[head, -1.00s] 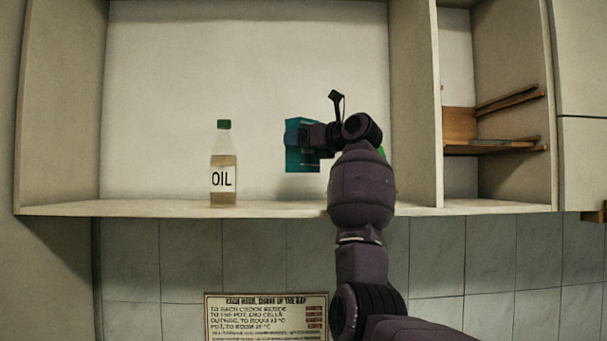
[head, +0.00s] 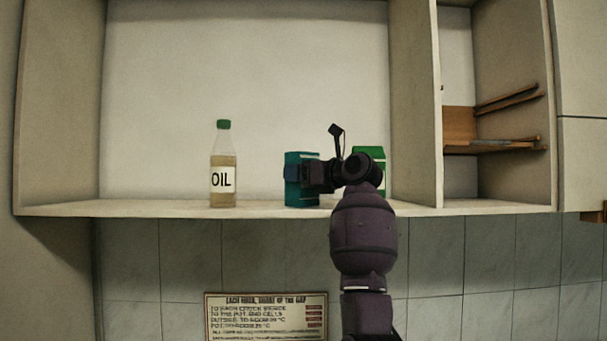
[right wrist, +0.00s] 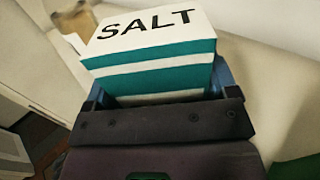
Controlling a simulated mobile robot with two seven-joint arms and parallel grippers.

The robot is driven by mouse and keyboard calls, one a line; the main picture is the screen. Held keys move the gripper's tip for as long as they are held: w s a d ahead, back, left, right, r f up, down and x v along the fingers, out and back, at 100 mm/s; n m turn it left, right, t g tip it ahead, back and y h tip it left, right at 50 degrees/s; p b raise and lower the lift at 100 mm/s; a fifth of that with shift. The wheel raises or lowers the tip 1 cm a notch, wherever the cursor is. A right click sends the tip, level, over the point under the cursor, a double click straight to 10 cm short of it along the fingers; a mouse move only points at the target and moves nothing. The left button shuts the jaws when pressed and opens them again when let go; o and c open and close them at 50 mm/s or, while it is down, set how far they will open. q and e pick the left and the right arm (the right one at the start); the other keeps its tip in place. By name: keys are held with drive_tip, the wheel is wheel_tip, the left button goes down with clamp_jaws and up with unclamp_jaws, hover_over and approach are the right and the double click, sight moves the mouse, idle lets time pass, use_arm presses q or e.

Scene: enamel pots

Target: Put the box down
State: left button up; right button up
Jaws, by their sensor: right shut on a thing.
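The teal box (head: 301,199) is at the shelf's height in the head view, upright, its lower edge at the shelf board (head: 150,208). I cannot tell for sure whether it touches the board. In the right wrist view the box (right wrist: 150,62) shows a white top marked SALT and teal and white bands. My right gripper (head: 302,173) is shut on the box from the right side; it also shows in the right wrist view (right wrist: 155,92). The arm hides part of the shelf to the right of the box. My left gripper is not in view.
An oil bottle (head: 223,170) with a green cap stands on the shelf to the left. A green and white carton (head: 372,158) stands to the right, partly behind my arm. The shelf between bottle and box is clear. A divider (head: 415,110) bounds the shelf on the right.

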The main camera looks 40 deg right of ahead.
drive_tip(key=shift+f, duration=0.1)
drive_tip(key=o, duration=0.7)
drive_tip(key=shift+f, duration=0.1)
drive_tip(key=o, duration=0.3)
drive_tip(key=shift+o, duration=0.2)
use_arm(q)
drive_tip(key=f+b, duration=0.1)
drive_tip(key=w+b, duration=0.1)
drive_tip(key=b, duration=0.1)
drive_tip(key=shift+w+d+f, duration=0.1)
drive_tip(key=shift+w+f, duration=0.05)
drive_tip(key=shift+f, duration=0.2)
use_arm(e)
drive_tip(key=v, duration=1.2)
